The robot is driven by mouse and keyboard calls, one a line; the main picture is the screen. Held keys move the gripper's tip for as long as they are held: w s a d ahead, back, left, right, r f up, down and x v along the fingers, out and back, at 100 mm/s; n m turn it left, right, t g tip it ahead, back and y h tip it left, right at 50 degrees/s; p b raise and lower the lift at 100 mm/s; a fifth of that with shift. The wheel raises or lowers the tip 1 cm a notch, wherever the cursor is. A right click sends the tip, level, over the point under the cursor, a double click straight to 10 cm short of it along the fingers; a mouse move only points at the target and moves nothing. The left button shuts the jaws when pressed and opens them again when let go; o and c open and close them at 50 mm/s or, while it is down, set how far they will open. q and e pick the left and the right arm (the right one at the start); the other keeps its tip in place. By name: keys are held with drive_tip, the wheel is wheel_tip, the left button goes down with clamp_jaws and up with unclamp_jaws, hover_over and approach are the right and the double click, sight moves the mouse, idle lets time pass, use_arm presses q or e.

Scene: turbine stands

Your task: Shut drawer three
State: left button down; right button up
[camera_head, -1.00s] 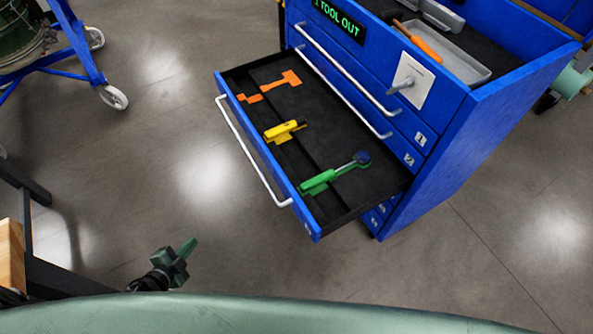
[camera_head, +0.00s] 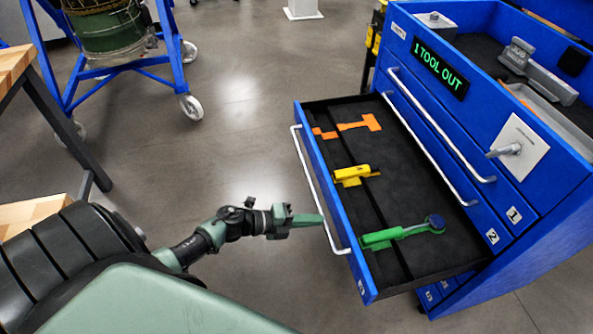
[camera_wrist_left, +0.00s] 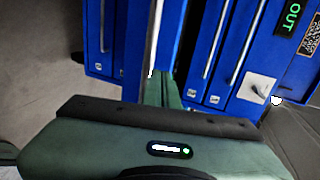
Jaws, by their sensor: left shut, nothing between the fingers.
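The open drawer three (camera_head: 318,190) sticks out of the blue tool cabinet (camera_head: 540,215) towards the left in the head view. Its black tray holds a yellow tool (camera_head: 352,175), a green-handled ratchet (camera_head: 400,233) and orange tool-shaped cutouts (camera_head: 358,124). A silver bar handle (camera_head: 310,185) runs along its front. My left gripper (camera_head: 318,220) is shut and empty, its tip at or very near the handle's lower part. Whether it touches cannot be told. In the left wrist view the fingers (camera_wrist_left: 160,88) point at the handle (camera_wrist_left: 153,35). My right gripper is not in view.
Drawers one (camera_head: 514,214) and two (camera_head: 492,237) above are closed. A wheeled blue stand (camera_head: 125,68) is at upper left. A wooden-topped table (camera_head: 14,70) is at left. Grey floor lies between.

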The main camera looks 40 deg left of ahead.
sight(339, 216)
use_arm(q)
drive_tip(key=w+d, duration=0.3)
drive_tip(key=shift+w+f, duration=0.1)
drive_tip(key=shift+w, duration=0.15)
